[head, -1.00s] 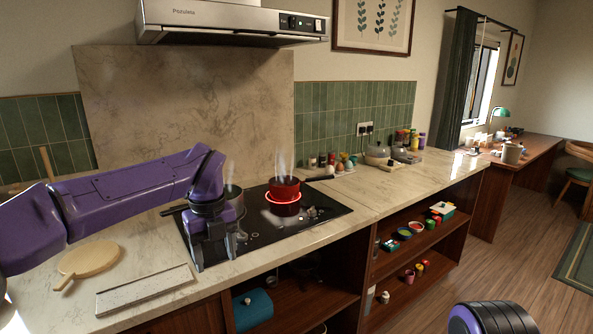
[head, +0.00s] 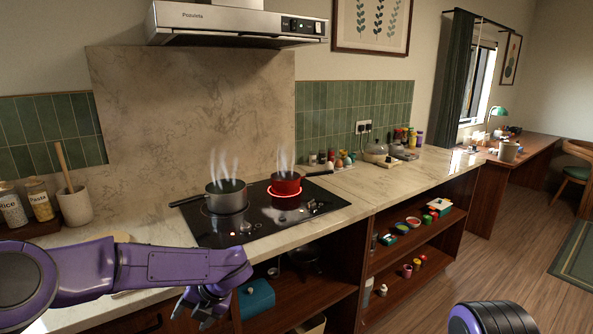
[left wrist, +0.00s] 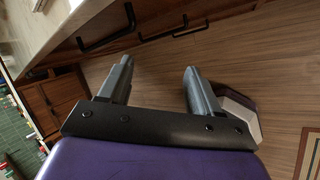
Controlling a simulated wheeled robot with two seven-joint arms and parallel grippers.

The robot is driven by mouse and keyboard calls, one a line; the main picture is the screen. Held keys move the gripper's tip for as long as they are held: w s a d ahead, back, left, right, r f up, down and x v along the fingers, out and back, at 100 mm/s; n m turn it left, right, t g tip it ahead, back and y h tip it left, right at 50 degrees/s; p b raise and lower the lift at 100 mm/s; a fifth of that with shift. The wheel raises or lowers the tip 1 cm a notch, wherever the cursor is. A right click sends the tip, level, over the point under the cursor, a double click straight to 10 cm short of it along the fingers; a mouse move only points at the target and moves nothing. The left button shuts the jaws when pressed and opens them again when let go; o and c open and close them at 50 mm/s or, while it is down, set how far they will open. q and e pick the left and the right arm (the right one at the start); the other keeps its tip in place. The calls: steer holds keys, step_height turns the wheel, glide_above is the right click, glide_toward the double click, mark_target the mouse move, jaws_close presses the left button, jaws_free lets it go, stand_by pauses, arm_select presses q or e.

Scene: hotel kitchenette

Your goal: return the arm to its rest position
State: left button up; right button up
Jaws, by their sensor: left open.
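My left arm comes in from the left in the head view, in front of the counter's front edge. My left gripper (head: 203,308) hangs low before the cabinet below the hob, pointing downward. In the left wrist view its two fingers (left wrist: 160,88) are apart with nothing between them, above the wooden floor. My right gripper is not in view; only a dark rounded part of my body shows at the bottom right of the head view.
The marble counter (head: 395,180) runs right above open shelves (head: 415,245). A utensil crock (head: 76,206) and jars stand left. Open floor (head: 500,265) lies right.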

arm_select(q)
steer(key=s+a+f+m+t+y, duration=0.1)
steer(key=s+a+f+m+t, duration=0.15)
steer(key=s+f+m, duration=0.4)
steer(key=s+a+f+m+t+y, duration=0.1)
steer(key=s+a+f+m+t, duration=0.15)
steer(key=f+m, duration=0.65)
steer(key=s+f+m+g+h, duration=0.1)
steer(key=s+f+m+h, duration=0.1)
steer(key=s, duration=0.6)
steer(key=s+a+f+m+h, duration=0.1)
steer(key=s+f+m, duration=0.3)
steer(key=s+m, duration=0.3)
steer(key=s+f+m+g+h, duration=0.1)
steer(key=s+m, duration=0.4)
steer(key=s, duration=0.5)
step_height(320, 180, down, 3)
steer(key=shift+s+a+r+g+h, duration=0.15)
steer(key=shift+s+g+h, duration=0.2)
steer(key=shift+h, duration=0.45)
steer(key=shift+w, duration=0.15)
